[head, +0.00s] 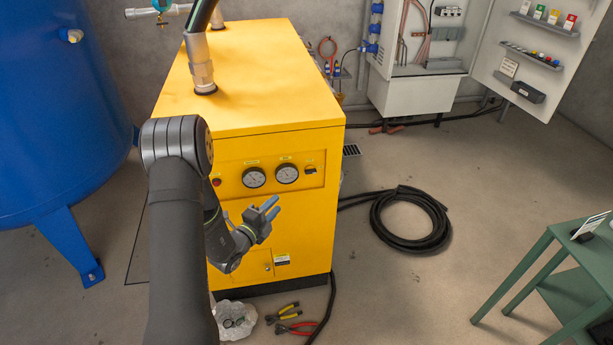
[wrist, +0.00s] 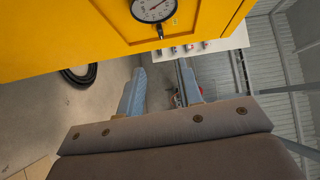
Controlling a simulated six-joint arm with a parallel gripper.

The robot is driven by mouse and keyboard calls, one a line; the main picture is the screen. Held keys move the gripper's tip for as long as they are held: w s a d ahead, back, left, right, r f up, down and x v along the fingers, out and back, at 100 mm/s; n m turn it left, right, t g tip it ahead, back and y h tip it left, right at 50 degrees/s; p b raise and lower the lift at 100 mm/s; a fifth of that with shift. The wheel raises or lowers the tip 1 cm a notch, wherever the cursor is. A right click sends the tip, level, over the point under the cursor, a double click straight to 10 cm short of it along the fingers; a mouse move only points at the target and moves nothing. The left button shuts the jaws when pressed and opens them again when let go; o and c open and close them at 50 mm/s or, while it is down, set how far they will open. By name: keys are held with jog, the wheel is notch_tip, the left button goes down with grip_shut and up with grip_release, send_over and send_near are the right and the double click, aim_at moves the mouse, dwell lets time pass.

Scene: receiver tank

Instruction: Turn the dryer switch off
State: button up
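The dryer is a big yellow cabinet (head: 255,70) in the middle of the head view. Its front panel has two round gauges (head: 270,176) and, to their right, a small black switch (head: 310,170). The switch's exact position is too small to read. My gripper (head: 277,207) is in front of the dryer, below and left of the switch and apart from it. Its two blue-grey fingers are spread with nothing between them; they also show spread in the wrist view (wrist: 163,82). The wrist view shows the yellow front and one gauge (wrist: 153,8) at the top.
A blue tank (head: 55,110) stands at left. A coiled black hose (head: 410,220) lies on the floor to the right. Pliers (head: 295,328) and a crumpled bag lie by the dryer's base. A green table (head: 565,250) is at far right. An open electrical cabinet is at the back.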

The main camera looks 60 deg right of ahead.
aim_at(309, 173)
jog(key=shift+m+g, duration=0.3)
jog(key=shift+m, duration=0.2)
jog(key=d, duration=1.7)
jog(key=shift+s+d, duration=0.2)
jog(key=shift+d, duration=0.2)
grip_shut()
